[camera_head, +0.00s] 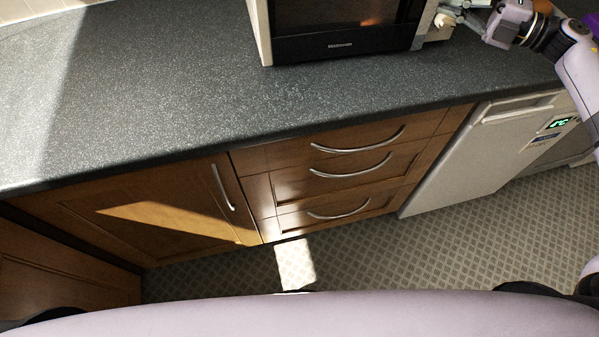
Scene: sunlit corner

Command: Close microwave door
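The microwave (341,43) stands on the dark speckled worktop at the top of the view, its upper part cut off by the frame edge. Its black front with a dark window faces me, and a pale side shows at its left. The door looks shut or nearly shut; I cannot tell if a small gap is left. My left gripper is out of view.
The worktop (150,90) is clear left of the microwave. Below it are wooden drawers (350,165) and a cupboard door (160,215) with metal handles. A white appliance (470,160) stands at the right. A purple thing (594,20) shows at the top right edge.

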